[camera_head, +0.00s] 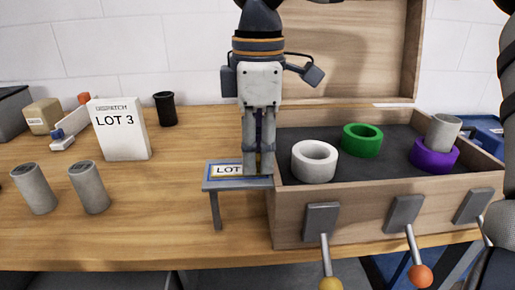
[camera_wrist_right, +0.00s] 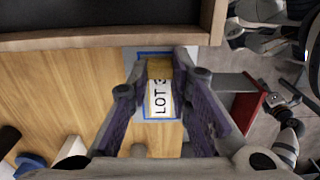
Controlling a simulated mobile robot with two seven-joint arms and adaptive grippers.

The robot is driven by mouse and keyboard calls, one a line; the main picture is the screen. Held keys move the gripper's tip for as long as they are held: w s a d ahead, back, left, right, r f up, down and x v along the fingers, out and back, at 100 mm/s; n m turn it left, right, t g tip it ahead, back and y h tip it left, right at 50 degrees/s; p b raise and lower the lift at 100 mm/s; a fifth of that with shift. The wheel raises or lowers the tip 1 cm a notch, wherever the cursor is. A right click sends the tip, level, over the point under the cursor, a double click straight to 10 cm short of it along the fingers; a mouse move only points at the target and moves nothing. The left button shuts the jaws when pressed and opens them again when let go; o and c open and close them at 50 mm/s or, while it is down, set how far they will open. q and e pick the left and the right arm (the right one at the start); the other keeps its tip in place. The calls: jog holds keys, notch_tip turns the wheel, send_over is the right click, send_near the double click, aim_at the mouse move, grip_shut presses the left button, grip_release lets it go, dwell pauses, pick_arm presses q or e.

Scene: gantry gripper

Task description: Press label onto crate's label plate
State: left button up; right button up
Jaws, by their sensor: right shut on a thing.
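My right gripper (camera_head: 258,172) reaches straight down over the label plate (camera_head: 210,186), a small grey shelf with a blue outline at the crate's left side. The label (camera_head: 228,170) is white with "LOT" showing in the head view; the gripper covers its right part. The gripper is shut on the label. Whether the label touches the plate is hard to tell. The wooden crate (camera_head: 350,222) stands beside it. My left gripper is not in view.
A white ring (camera_head: 314,161), green ring (camera_head: 362,140) and purple ring (camera_head: 433,157) with a grey cylinder (camera_head: 443,132) sit in the crate. Levers with coloured knobs stick out in front. A "LOT 3" card (camera_head: 119,130), dark cup (camera_head: 165,108) and grey cylinders (camera_head: 89,187) stand left.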

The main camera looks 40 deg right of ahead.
jog(key=o, duration=1.3)
